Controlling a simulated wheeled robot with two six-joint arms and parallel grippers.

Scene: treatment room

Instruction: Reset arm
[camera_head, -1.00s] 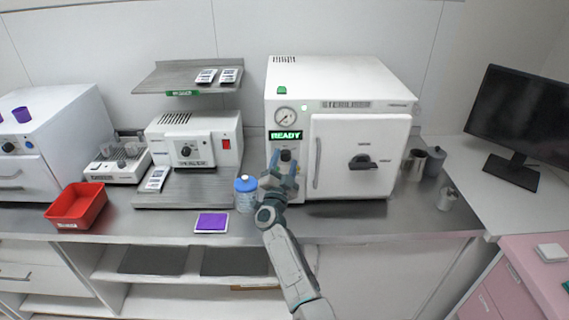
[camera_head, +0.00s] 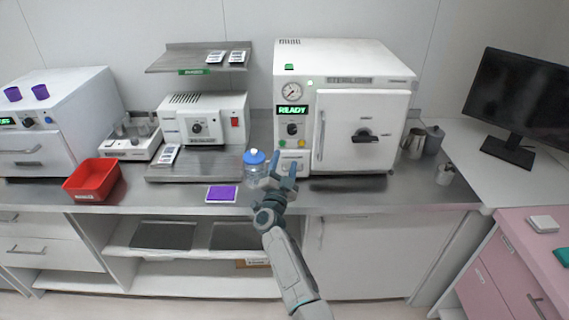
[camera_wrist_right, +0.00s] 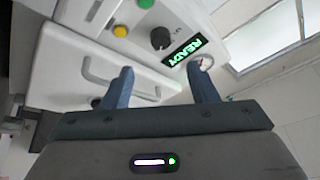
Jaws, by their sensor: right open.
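My right gripper (camera_head: 283,172) is in front of the lower left part of the white sterilizer (camera_head: 362,130). Its two blue fingers are apart with nothing between them; they also show in the right wrist view (camera_wrist_right: 163,88). The sterilizer door is closed and its green display (camera_head: 293,111) reads READY. The knob (camera_wrist_right: 160,38) and the display show beyond the fingers in the wrist view. My left gripper is not in view.
A purple pad (camera_head: 221,194) lies near the counter's front edge, and a red bin (camera_head: 92,180) stands further left. Metal cups (camera_head: 415,143) stand right of the sterilizer. A monitor (camera_head: 518,98) is at far right.

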